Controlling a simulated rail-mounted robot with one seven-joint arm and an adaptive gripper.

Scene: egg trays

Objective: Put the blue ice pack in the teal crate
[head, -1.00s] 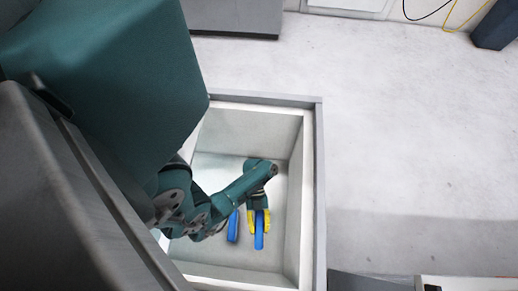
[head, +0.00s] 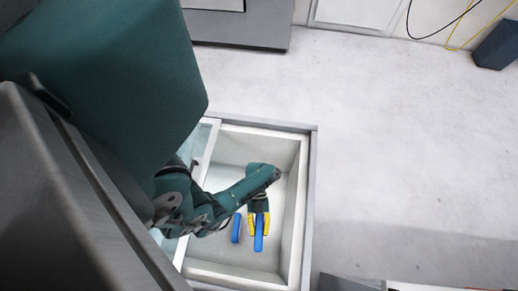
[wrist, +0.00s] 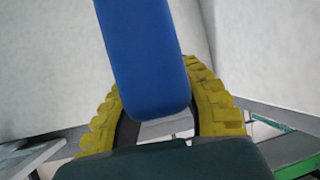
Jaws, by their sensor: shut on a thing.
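My gripper (head: 259,229) has yellow fingers and points down over the white-lined chest in the head view. It is shut on a blue ice pack (head: 259,242), which sticks out beyond the fingertips. The wrist view shows the same ice pack (wrist: 148,60) between the two ridged yellow fingers. A second blue piece (head: 236,228) shows just left of the gripper in the head view, seemingly inside the chest. I cannot tell how high the held pack is above the chest floor. No teal crate is in view.
The chest (head: 311,200) has a grey rim and pale walls close around my gripper. A clear panel (head: 203,150) shows at its left. Open pale floor (head: 400,150) lies to the right. A grey cabinet (head: 240,25) stands at the back.

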